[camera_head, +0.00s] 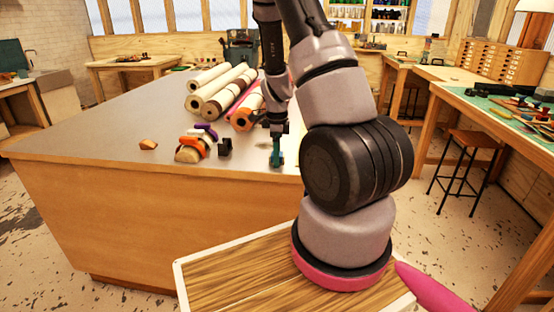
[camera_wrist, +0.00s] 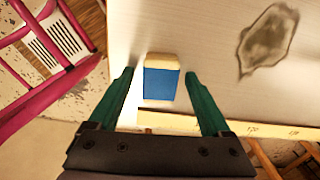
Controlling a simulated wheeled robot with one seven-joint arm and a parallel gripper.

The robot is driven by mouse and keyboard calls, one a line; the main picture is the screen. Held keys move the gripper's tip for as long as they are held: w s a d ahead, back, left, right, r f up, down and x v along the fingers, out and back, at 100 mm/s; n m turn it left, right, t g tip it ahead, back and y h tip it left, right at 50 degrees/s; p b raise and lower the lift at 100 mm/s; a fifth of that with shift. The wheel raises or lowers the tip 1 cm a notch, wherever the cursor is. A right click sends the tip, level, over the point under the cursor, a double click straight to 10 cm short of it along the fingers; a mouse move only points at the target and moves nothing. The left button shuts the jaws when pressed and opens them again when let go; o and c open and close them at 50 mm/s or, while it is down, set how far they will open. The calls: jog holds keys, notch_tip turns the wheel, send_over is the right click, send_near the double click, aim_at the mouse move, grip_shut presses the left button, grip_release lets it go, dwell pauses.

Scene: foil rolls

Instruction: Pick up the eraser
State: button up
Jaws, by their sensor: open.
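The eraser (camera_wrist: 161,84) is a small block with a blue sleeve and a cream end. In the wrist view it lies on the pale table top, close to the table's edge. My gripper (camera_wrist: 159,74) has its two green fingers spread, one on each side of the eraser, with a visible gap on both sides. In the head view my gripper (camera_head: 277,158) points down at the near right part of the table, and I cannot make out the eraser there. How high the fingertips are above the table is hard to tell.
Several rolls (camera_head: 222,92) lie on the table (camera_head: 100,115) behind my gripper. To its left are a black object (camera_head: 225,147), orange and purple-topped tools (camera_head: 192,146) and a small wooden piece (camera_head: 148,144). A ruler-like strip (camera_wrist: 220,126) runs along the table edge.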

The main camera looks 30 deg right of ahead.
grip_shut()
notch_tip(320, 180, up, 10)
jog(key=shift+r, duration=0.1)
jog(key=c, duration=0.8)
grip_release()
jog(key=c, duration=0.5)
